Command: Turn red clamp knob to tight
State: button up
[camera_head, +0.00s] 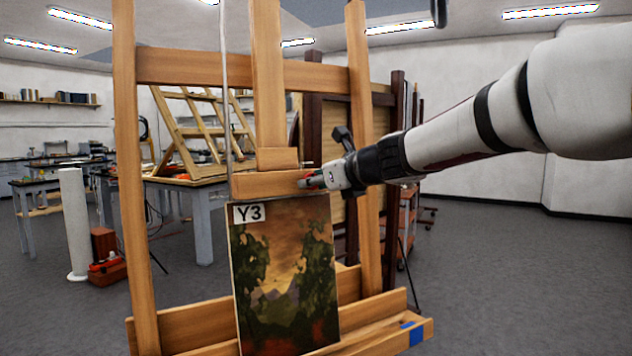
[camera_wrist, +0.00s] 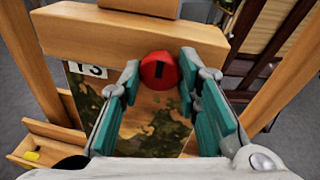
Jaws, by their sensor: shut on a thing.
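The red clamp knob (camera_wrist: 159,71) is round with a black mark on its face. It sits on the front of the easel's wooden clamp block (camera_head: 262,186), above the painting. My gripper (camera_wrist: 160,68) has its teal-padded fingers on either side of the knob, shut on it at the fingertips. The knob's black mark looks roughly upright in the wrist view.
A painting (camera_head: 283,285) labelled Y3 stands on the easel's lower ledge (camera_head: 385,340), below the clamp. The easel's uprights (camera_head: 137,200) flank it. Behind are a workbench (camera_head: 203,195), a white cylinder (camera_head: 74,225) and a red box (camera_head: 104,245). The floor at right is clear.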

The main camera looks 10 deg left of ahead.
jog(key=shift+f, duration=0.2)
jog(key=o, duration=1.2)
jog(key=shift+c, duration=0.2)
jog(key=shift+r, duration=0.1)
jog(key=v, duration=1.2)
jog(key=s+d+f+n+g+h+p, duration=0.2)
jog(key=s+d+n, duration=0.4)
jog(key=s, duration=0.7)
jog(key=s+d+f+n+g+h+p, duration=0.2)
jog(key=s+d+f+n+h+p, duration=0.2)
jog(key=s+n, duration=0.7)
jog(key=s+d+f+n+g+h+p, duration=0.3)
jog(key=s+d+f+n, duration=0.3)
jog(key=s, duration=1)
jog(key=d+n+p, duration=0.1)
jog(key=d+n, duration=0.2)
jog(key=d, duration=0.1)
jog(key=shift+f+h, duration=0.35)
jog(key=shift+h, duration=0.05)
